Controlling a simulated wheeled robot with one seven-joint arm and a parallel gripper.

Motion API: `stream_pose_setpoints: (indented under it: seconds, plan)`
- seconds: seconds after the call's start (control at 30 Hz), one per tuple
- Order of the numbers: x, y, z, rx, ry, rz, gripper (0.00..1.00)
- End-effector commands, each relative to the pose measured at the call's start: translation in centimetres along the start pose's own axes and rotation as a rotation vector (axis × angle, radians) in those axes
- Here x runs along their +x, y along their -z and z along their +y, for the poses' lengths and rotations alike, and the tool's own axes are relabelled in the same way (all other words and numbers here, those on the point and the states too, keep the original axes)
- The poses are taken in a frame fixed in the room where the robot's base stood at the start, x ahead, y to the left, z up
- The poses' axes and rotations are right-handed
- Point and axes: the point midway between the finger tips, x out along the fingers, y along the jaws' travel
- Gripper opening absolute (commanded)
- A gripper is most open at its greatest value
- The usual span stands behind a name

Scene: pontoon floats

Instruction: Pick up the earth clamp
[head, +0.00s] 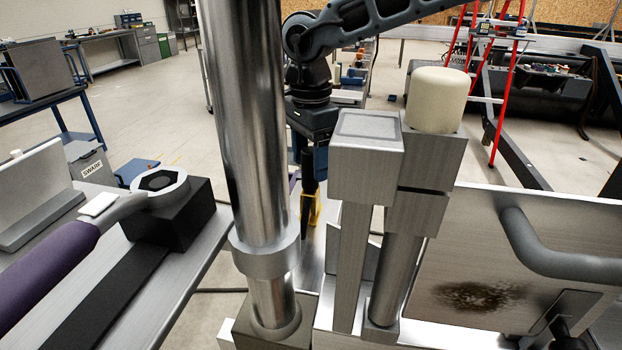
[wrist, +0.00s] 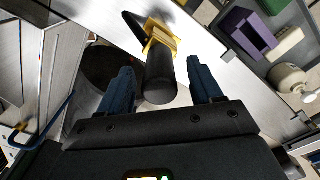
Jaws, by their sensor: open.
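The earth clamp appears to be the yellow-and-black piece on the metal surface. In the wrist view its yellow part (wrist: 160,40) sits on a black round bar (wrist: 159,82), whose near end lies between my fingers. In the head view a small yellow part (head: 315,207) shows low beside the steel post. My gripper (wrist: 162,85) is open, with one blue finger on each side of the black bar and visible gaps to both.
A large purple-handled wrench (head: 120,215) is at left. A purple box (wrist: 245,32) lies right of the clamp in the wrist view.

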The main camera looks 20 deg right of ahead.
Motion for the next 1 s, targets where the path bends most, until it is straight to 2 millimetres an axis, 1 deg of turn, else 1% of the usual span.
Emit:
stream_pose_setpoints:
  seconds: [0.1, 0.2, 0.4, 0.47, 1.0]
  plan:
    - [1.2, -0.1, 0.0, 0.0, 0.0, -0.001, 0.65]
    - [1.8, 0.0, 0.0, 0.001, 0.001, 0.0, 0.65]
    - [1.9, 0.0, 0.0, 0.001, 0.002, 0.0, 0.65]
    - [1.8, 0.0, 0.0, 0.001, 0.002, 0.0, 0.6]
    - [1.8, 0.0, 0.0, 0.001, 0.002, 0.0, 0.08]
